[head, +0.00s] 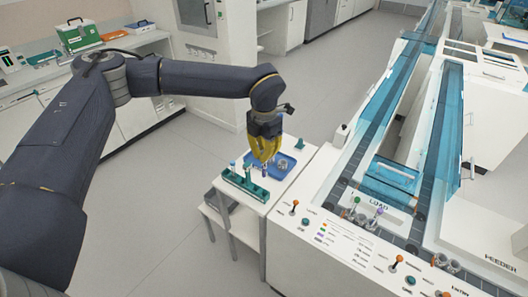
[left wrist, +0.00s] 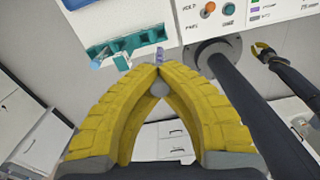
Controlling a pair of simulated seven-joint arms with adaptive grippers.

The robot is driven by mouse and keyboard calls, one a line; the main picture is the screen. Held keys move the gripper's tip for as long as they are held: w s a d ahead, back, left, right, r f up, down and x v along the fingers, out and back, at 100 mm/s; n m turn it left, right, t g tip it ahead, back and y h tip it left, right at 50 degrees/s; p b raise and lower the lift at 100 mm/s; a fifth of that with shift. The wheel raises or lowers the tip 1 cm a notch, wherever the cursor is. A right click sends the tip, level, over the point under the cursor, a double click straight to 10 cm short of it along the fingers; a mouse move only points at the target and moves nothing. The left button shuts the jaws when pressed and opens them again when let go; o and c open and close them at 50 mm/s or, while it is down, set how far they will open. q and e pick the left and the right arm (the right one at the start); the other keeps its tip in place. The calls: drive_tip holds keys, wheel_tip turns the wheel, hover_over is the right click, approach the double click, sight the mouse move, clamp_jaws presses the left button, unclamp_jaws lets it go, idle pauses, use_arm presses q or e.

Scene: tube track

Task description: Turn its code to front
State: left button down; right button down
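My left gripper (head: 265,157) has its yellow fingers pointing down over the small side table. In the left wrist view its fingertips (left wrist: 158,76) close around a tube with a grey rounded end (left wrist: 158,89). A purplish part of the tube (left wrist: 160,54) sticks out beyond the fingertips. The tube's code cannot be made out. A green rack (head: 245,188) with other tubes stands just left of the gripper; it also shows in the left wrist view (left wrist: 105,47). My right gripper (left wrist: 262,48) is small at the upper right of the left wrist view; its fingers are unclear.
A blue tray (head: 283,171) lies on the side table (head: 252,205), behind the rack. The white machine (head: 330,240) with its labelled panel and knobs stands at the right. Tubes with green and purple caps (head: 379,211) stand near the load lane. The floor left of the table is clear.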

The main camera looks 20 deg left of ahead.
sight(264, 177)
use_arm(q)
drive_tip(key=shift+f, duration=5.8)
drive_tip(key=m, duration=1.3)
drive_tip(key=shift+f, duration=0.25)
drive_tip(key=c, duration=1.5)
unclamp_jaws()
